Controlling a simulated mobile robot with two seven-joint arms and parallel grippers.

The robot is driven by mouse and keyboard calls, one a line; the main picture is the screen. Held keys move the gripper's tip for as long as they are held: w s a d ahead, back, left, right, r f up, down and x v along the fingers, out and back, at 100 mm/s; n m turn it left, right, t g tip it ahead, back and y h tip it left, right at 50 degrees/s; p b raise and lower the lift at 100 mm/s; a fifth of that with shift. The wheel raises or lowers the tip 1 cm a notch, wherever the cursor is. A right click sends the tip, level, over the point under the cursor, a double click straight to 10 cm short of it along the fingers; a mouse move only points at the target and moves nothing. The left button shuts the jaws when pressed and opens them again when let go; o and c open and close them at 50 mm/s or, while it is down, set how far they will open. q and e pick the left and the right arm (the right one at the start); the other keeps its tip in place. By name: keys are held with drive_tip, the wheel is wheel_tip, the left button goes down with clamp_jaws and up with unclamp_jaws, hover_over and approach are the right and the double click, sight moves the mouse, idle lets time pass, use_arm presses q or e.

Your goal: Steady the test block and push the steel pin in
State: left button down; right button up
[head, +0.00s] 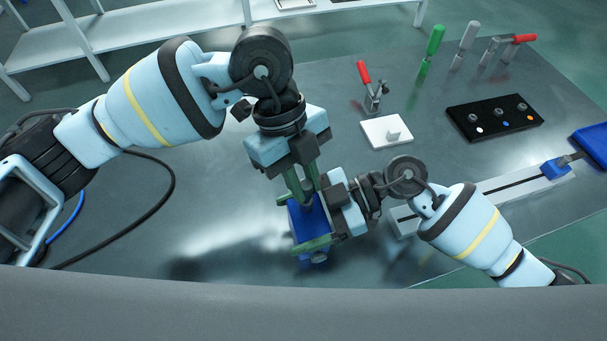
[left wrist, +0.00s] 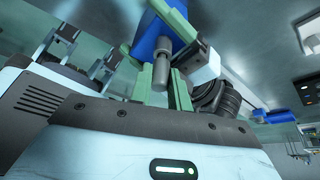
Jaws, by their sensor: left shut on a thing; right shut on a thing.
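The blue test block (head: 309,222) is below my left gripper, in the middle of the table. My right gripper (head: 305,221) comes from the right and is shut on the block, with green fingers along its sides. My left gripper (head: 306,190) points down over the block and is shut on the steel pin. In the left wrist view the grey pin (left wrist: 161,74) lies between the left gripper's green fingers, its far end at the blue block (left wrist: 152,37). I cannot tell how deep the pin sits in the block. The grippers hide part of the block.
A white plate (head: 386,131) and a red-handled clamp (head: 372,88) stand behind the grippers. A black panel (head: 495,117) with knobs is at the right. A white rail (head: 505,192) with a blue end piece runs behind my right arm. The table left of the block is clear.

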use_arm(q)
drive_tip(key=shift+f, duration=0.55)
drive_tip(key=c, duration=1.2)
unclamp_jaws()
drive_tip(key=shift+c, duration=0.2)
use_arm(e)
drive_tip(key=o, duration=1.5)
use_arm(q)
drive_tip(key=v, duration=1.2)
